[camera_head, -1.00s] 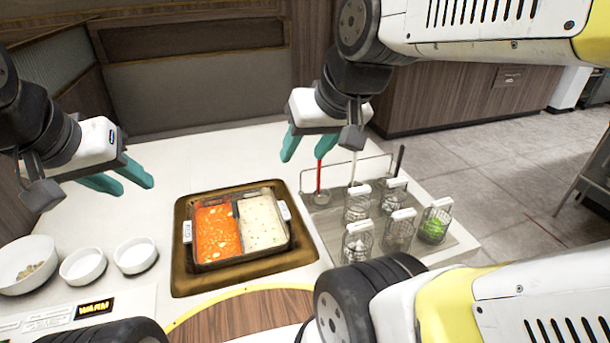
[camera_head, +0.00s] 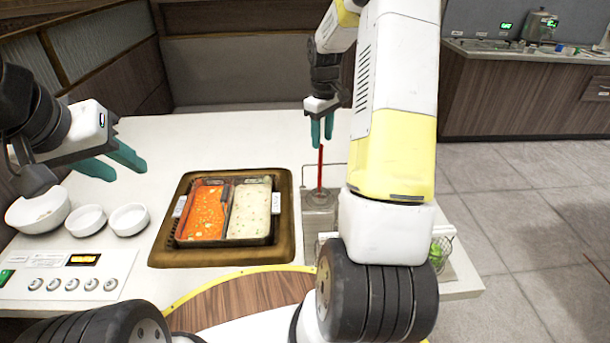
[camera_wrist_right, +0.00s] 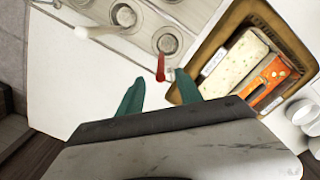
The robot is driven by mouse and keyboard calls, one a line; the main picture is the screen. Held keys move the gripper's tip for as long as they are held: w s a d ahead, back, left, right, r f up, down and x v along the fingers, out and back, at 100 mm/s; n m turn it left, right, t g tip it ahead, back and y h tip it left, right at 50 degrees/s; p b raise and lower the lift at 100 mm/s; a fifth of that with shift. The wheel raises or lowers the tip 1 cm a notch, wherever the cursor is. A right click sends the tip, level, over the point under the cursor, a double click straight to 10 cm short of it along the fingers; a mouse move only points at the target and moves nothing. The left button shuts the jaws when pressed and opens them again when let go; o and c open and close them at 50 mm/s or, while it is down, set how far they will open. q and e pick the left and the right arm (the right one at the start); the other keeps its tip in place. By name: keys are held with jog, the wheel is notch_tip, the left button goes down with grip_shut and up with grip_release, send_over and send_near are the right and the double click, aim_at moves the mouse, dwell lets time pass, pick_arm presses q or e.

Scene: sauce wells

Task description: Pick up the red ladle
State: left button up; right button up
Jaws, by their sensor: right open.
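The red ladle (camera_head: 320,170) stands upright in the rack right of the hotpot, its red handle pointing up. In the right wrist view its red handle (camera_wrist_right: 161,66) shows just beyond the fingertips, between and slightly ahead of them. My right gripper (camera_head: 322,143) is open and empty, pointing down just above the handle's top; its fingers also show in the right wrist view (camera_wrist_right: 155,85). My left gripper (camera_head: 128,168) is at the left above the table near the bowls, its fingers apart and empty.
A divided hotpot (camera_head: 228,240) with red and white broth sits in a brown-rimmed well (camera_head: 285,225). White bowls (camera_head: 87,220) stand at the left. My right arm hides most of the strainer rack; a white ladle handle (camera_wrist_right: 95,32) shows in the right wrist view.

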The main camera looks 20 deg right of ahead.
aim_at(321, 160)
jog(key=shift+w+d+f, duration=0.15)
jog(key=shift+f, duration=0.35)
notch_tip(321, 160, down, 7)
jog(key=shift+w+f, duration=0.1)
jog(key=shift+f, duration=0.05)
grip_shut()
